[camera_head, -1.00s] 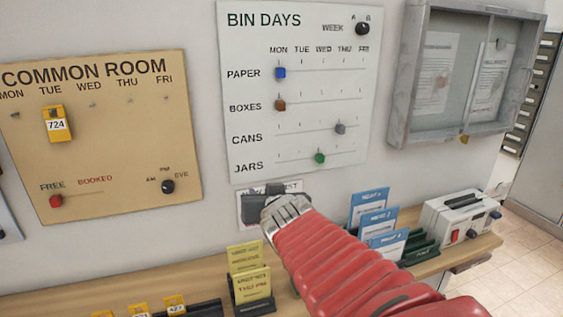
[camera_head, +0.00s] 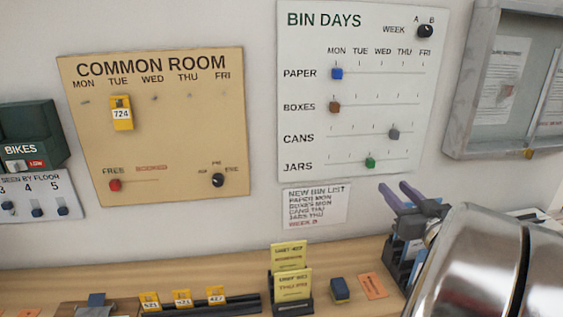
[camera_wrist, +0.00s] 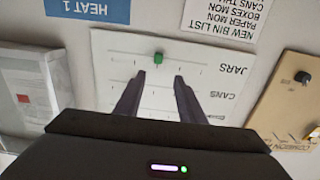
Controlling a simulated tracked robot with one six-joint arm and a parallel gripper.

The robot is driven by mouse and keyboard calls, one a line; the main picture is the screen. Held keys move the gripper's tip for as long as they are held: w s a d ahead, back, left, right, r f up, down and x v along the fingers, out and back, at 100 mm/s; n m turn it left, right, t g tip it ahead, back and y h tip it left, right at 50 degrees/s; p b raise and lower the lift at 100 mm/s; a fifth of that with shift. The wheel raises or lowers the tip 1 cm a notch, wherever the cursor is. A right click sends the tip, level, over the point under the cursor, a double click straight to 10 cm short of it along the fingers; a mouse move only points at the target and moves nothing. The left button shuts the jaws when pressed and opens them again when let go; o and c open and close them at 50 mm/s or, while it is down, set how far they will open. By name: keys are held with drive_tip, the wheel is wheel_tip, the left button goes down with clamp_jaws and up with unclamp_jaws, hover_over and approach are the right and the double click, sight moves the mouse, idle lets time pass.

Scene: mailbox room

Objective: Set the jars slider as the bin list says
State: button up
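The white BIN DAYS board (camera_head: 300,120) hangs on the wall. Its green jars slider (camera_head: 370,162) sits mid-track, around the WED mark. In the head view my gripper (camera_head: 397,190) is open and empty, with its two dark fingers apart below the board's lower right corner. In the upside-down wrist view the green slider (camera_wrist: 158,57) lies beyond the gap between the fingertips (camera_wrist: 159,78), apart from them. The NEW BIN LIST card (camera_head: 317,205) hangs below the board. Its small print appears to read paper MON, boxes MON, cans THU, jars THU.
Blue paper (camera_head: 337,74), brown boxes (camera_head: 335,107) and grey cans (camera_head: 394,134) sliders sit above the jars track. A glass-front case (camera_head: 500,80) is at right. The shelf below holds yellow cards (camera_head: 290,270). Wall before the list is clear.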

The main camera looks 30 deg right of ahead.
sight(372, 165)
drive_tip(key=shift+s+d+f, duration=0.15)
drive_tip(key=shift+s+d, duration=0.05)
drive_tip(key=shift+s, duration=0.25)
drive_tip(key=x, duration=1.4)
drive_tip(key=shift+a, duration=0.1)
drive_tip(key=shift+c, duration=0.2)
clamp_jaws()
